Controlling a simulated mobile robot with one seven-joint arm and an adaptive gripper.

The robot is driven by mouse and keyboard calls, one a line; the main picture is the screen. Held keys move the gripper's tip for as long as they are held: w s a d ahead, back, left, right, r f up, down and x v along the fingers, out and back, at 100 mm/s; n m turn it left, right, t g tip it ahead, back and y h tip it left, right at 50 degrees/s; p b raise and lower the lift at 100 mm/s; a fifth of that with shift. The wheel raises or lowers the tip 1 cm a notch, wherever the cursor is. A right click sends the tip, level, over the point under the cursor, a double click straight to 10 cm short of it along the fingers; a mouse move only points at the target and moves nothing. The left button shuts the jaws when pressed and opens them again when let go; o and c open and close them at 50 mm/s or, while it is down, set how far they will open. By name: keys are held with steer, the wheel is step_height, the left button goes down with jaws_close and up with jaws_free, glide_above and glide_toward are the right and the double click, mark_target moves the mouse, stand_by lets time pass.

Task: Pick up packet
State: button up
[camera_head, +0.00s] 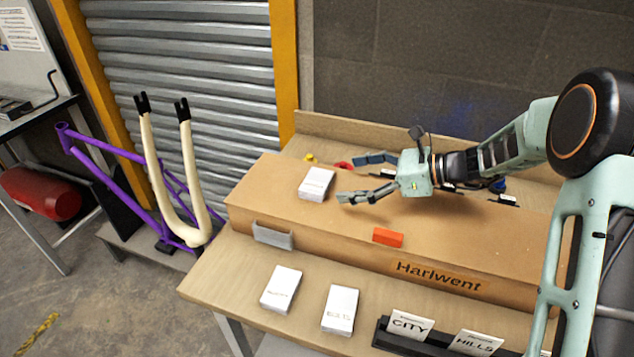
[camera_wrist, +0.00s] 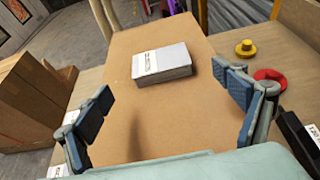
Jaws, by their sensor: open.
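A white packet (camera_head: 316,184) lies flat on top of the long brown cardboard box (camera_head: 420,228), near its left end. The wrist view also shows this packet (camera_wrist: 165,66), with small print on its near left face. My gripper (camera_head: 352,178) is open and empty, just right of the packet in the head view, its fingers pointing at it. In the wrist view my gripper (camera_wrist: 165,88) has one finger on each side, and the packet sits ahead between the fingertips, apart from them. Two similar white packets, one (camera_head: 281,289) left of the other (camera_head: 340,309), lie on the table in front of the box.
An orange block (camera_head: 388,237) sits on the box's front edge. A black holder with CITY (camera_head: 410,325) and HILLS (camera_head: 475,343) cards stands at the table front. A yellow knob (camera_wrist: 244,48) and red ring (camera_wrist: 269,80) lie beside the box. A purple frame (camera_head: 105,160) stands left.

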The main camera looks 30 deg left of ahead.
mark_target(317, 180)
steer(key=p+x, duration=0.1)
steer(key=x, duration=0.8)
steer(key=shift+a, duration=0.1)
steer(key=shift+r, duration=0.1)
steer(key=c, duration=1.2)
